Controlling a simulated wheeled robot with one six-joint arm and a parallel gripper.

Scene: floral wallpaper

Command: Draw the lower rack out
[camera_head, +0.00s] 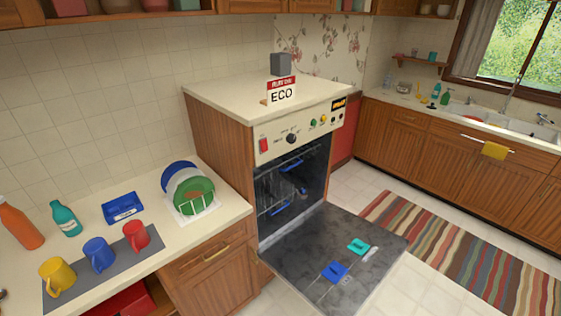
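The dishwasher stands in the middle of the head view, with its door (345,262) folded down flat and its dark interior open. The lower rack (281,212) is inside the cavity, low down, with blue parts on it. It appears to be pushed in, not over the door. Another rack (297,162), also with a blue part, sits higher in the cavity. Rack details are small and dark. My gripper is not in view.
Blue and teal pieces lie on the lowered door. A counter (225,213) with mugs, bottles and a plate rack stands at left. A striped rug (480,262) lies right of the door. Tiled floor shows between door and rug.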

